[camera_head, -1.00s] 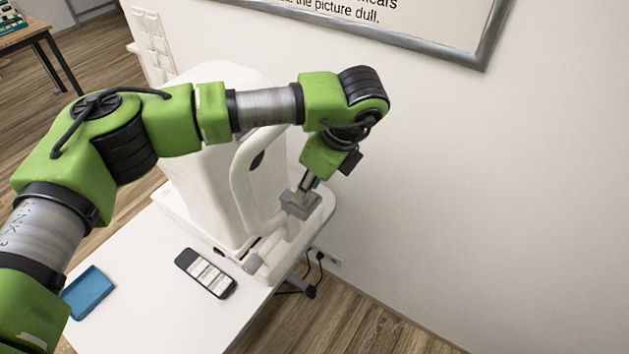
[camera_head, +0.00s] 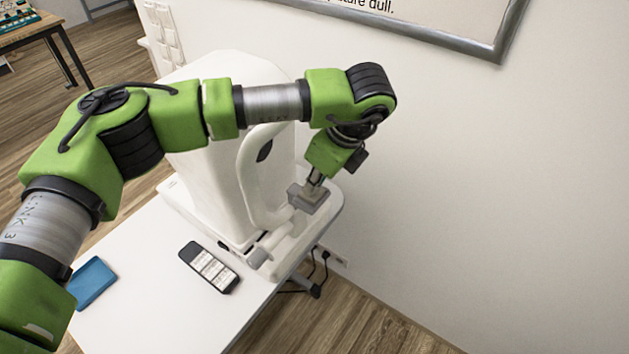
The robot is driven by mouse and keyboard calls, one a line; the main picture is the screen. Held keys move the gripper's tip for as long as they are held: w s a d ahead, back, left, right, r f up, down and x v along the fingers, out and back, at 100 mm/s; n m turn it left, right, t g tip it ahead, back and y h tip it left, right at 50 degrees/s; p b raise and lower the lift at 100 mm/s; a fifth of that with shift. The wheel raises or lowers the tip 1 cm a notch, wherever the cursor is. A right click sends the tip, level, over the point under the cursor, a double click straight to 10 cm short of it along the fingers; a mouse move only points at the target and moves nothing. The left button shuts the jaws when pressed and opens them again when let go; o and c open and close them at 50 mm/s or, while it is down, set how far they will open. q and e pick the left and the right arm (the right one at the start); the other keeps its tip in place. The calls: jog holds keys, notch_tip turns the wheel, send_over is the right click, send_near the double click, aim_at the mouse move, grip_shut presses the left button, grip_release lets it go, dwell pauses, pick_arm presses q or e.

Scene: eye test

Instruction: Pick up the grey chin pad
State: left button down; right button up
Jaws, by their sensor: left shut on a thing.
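The grey chin pad (camera_head: 308,198) is a small grey block at the front of the white eye-test machine (camera_head: 232,185). My left gripper (camera_head: 316,181) reaches down from above and is shut on the pad. The pad is over the machine's chin-rest part, beside the curved white frame (camera_head: 252,178). I cannot tell whether it touches the part beneath it. The gripper's fingers are small and partly hidden by the wrist. My right gripper is not in view.
The machine stands on a white table (camera_head: 165,300). A dark phone-like device (camera_head: 209,267) and a blue tray (camera_head: 91,283) lie on the table. A white wall with a framed sign (camera_head: 430,25) is close on the right. Cables hang at the table's right edge.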

pick_arm(q)
jog(key=shift+r, duration=2)
